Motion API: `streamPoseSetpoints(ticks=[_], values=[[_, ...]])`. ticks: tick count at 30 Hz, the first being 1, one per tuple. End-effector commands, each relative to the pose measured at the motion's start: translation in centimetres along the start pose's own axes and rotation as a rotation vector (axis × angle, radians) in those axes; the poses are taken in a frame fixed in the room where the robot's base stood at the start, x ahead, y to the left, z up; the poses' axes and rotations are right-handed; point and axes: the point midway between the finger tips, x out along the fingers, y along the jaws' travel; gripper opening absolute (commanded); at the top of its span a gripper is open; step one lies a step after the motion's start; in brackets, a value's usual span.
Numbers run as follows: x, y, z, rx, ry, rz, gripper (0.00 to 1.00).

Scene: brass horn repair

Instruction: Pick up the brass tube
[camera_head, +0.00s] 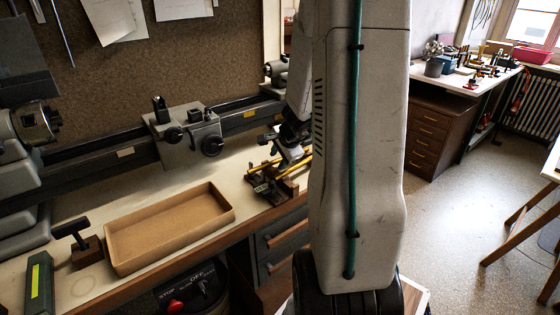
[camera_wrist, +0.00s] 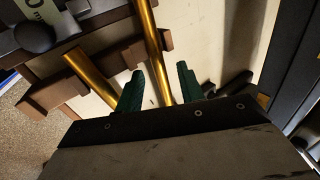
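Two brass tubes lie on wooden notched rests. One brass tube (camera_wrist: 152,45) runs from the top of the wrist view down between the fingers of my gripper (camera_wrist: 160,86). My gripper is open, with a green finger on each side of that tube and gaps showing beside it. I cannot tell how far above the tube the fingertips are. The other brass tube (camera_wrist: 90,78) lies to the left, outside the fingers. In the head view a brass tube (camera_head: 263,165) shows on the bench beside my arm, which hides part of the area.
A shallow empty cardboard tray (camera_head: 170,250) sits on the bench (camera_head: 75,205) left of the tubes. A lathe with a grey carriage (camera_head: 187,145) runs along the back. A small dark hammer-like tool (camera_head: 75,232) stands left of the tray.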

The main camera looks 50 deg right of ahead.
Motion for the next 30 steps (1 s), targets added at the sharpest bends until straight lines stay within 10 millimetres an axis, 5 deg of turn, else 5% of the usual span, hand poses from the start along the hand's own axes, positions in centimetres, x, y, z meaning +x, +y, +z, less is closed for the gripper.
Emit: streamPoseSetpoints(ticks=[3,7,8,30], values=[[0.0,0.0,0.0,-0.001,0.0,0.0,0.38],[0.0,0.0,0.0,-0.001,0.0,0.0,0.02],[0.0,0.0,0.0,-0.001,0.0,0.0,0.0],[-1.6,-1.1,0.7,-0.011,-0.004,-0.002,0.0]])
